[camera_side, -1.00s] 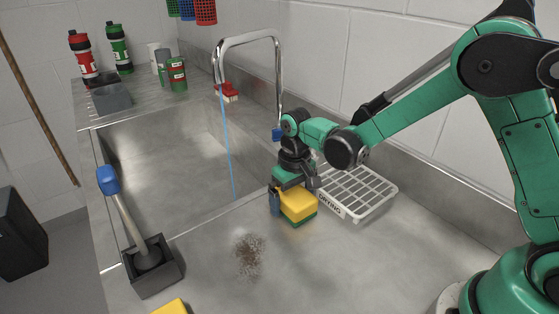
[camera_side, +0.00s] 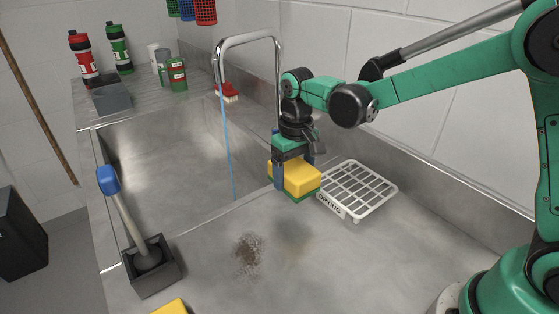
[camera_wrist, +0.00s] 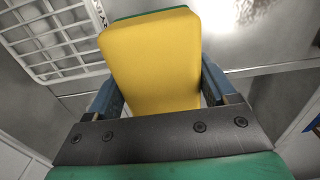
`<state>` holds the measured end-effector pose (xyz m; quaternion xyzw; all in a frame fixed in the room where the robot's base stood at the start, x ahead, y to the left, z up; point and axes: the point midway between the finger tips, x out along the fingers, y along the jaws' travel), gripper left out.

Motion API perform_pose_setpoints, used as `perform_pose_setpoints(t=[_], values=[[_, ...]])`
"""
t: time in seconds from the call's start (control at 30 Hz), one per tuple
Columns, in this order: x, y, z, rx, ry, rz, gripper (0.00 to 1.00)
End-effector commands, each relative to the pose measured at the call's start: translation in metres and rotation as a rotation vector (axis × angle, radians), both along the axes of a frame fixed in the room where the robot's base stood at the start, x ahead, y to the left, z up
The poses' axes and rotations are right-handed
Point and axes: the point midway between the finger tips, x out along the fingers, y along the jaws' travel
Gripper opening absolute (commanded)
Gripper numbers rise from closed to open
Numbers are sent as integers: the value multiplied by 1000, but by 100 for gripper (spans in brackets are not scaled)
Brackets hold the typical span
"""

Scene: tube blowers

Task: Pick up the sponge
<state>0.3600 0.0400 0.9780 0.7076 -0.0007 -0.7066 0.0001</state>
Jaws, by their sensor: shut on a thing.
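A yellow sponge with a green underside (camera_side: 297,178) is held in my gripper (camera_side: 292,172), above the steel counter. In the wrist view the sponge (camera_wrist: 152,58) fills the space between the two blue fingers of my gripper (camera_wrist: 160,92), which is shut on its sides. A soft shadow lies on the counter below and in front of the sponge. A second yellow sponge (camera_side: 170,307) is partly cut off at the bottom edge of the side view.
A white drying rack (camera_side: 358,190) stands right of the sponge. A brown dirt patch (camera_side: 249,254) lies on the counter. The sink basin (camera_side: 170,165), tap (camera_side: 247,40) and a plunger in a dark holder (camera_side: 150,266) are to the left.

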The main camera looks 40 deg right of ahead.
Motion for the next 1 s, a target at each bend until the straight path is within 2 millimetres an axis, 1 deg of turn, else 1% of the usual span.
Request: perform_pose_setpoints(t=[0.03, 0.2, 0.3, 0.4, 0.5, 0.6, 0.7, 1.0], values=[[0, 0, 16, 0, 0, 0, 28], [0, 0, 63, 1, 1, 0, 28], [0, 0, 87, 1, 1, 1, 28], [0, 0, 106, 1, 1, 1, 28], [1, 0, 120, 1, 1, 1, 28], [1, 0, 129, 1, 1, 1, 28], [0, 0, 134, 1, 1, 1, 28], [0, 0, 136, 1, 1, 1, 28]])
